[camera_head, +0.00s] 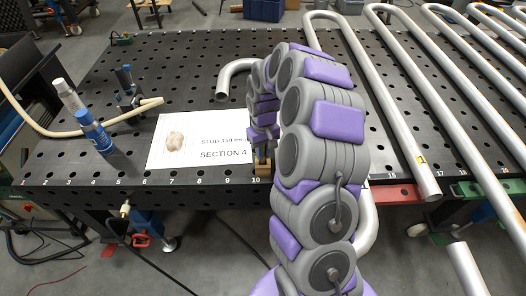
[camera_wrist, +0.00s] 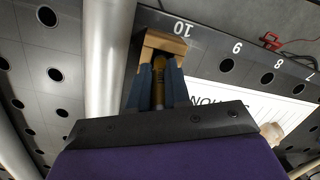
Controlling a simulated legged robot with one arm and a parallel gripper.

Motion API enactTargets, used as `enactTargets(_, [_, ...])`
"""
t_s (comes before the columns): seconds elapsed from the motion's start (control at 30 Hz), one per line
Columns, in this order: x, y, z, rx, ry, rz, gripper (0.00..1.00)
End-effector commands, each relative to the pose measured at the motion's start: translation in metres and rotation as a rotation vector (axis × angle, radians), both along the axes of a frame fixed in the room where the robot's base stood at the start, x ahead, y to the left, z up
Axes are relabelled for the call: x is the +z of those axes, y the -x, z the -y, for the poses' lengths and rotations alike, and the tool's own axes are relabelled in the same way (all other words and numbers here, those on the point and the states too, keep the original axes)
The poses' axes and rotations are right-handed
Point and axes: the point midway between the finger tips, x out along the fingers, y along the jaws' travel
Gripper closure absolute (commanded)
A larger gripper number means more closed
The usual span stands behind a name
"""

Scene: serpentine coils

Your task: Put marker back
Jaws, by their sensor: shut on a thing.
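My gripper (camera_wrist: 160,66) is shut on the marker (camera_wrist: 158,88), a slim dark and golden-brown rod between the two blue-grey fingers in the wrist view. The marker's far end is at a small wooden block (camera_wrist: 165,42); whether it is inside the block or only against it cannot be told. In the head view the wooden block (camera_head: 262,169) sits at the table's front edge by the number 10, and my gripper (camera_head: 261,152) is right above it. The marker is mostly hidden by the fingers there.
The perforated black table (camera_head: 190,70) carries a white sheet (camera_head: 205,151) reading "SECTION 4" left of the block. Blue-capped cylinders (camera_head: 94,131) and a hose stand farther left. A short bent pipe (camera_head: 222,82) lies behind. Long serpentine pipes (camera_head: 400,130) fill the right.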

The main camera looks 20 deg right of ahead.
Motion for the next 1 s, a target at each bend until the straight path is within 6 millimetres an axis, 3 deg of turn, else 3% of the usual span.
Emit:
enactTargets(0.07, [0.000, 0.000, 0.000, 0.000, 0.000, 0.001, 1.00])
enactTargets(0.1, [0.000, 0.000, 0.000, 0.000, 0.000, 0.001, 0.79])
enactTargets(0.37, [0.000, 0.000, 0.000, 0.000, 0.000, 0.001, 0.54])
enactTargets(0.73, [0.007, -0.001, 0.001, 0.000, 0.001, 0.001, 0.53])
enactTargets(1.0, [0.057, -0.007, 0.003, 0.000, 0.001, 0.004, 0.53])
